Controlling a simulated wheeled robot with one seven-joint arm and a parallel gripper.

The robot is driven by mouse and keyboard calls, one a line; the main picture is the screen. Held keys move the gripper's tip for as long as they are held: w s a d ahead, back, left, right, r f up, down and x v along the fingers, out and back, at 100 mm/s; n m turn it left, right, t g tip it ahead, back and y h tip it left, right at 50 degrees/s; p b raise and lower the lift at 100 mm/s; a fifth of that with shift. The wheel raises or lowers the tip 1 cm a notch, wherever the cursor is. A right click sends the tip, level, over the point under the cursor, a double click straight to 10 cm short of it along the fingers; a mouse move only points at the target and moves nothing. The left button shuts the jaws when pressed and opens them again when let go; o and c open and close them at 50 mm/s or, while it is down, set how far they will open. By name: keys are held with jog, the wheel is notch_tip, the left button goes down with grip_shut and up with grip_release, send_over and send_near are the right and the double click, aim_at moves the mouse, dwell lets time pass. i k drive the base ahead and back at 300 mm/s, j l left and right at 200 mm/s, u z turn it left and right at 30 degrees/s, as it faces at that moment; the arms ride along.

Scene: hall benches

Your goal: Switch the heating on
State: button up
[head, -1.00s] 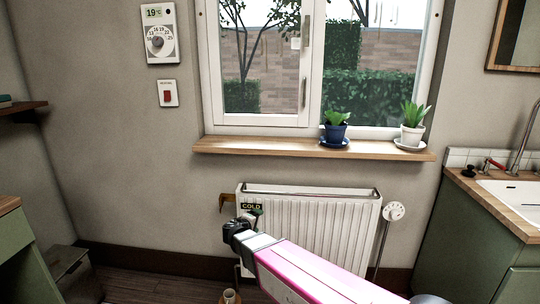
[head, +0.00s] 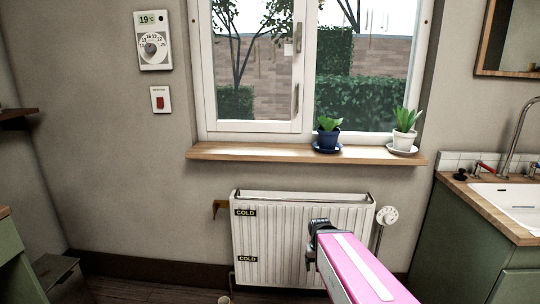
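A white wall plate with a red switch (head: 159,100) is on the wall left of the window. Above it hangs a white thermostat (head: 152,47) with a round dial and a display reading 19 °C. A white radiator (head: 278,245) stands below the window and bears black "COLD" labels (head: 246,212). A white round valve knob (head: 386,215) is at its upper right. My gripper (head: 319,224) is in front of the radiator's right half, at the end of my pink arm. Its fingers are small and dark, and I cannot tell whether they are open.
A wooden sill (head: 290,153) with two potted plants, one in a blue pot (head: 328,139) and one in a white pot (head: 404,140), juts out above the radiator. A sink counter (head: 475,195) is at the right. The wall around the switch is clear.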

aim_at(160, 104)
jog(key=u, duration=1.3)
jog(key=i, duration=0.05)
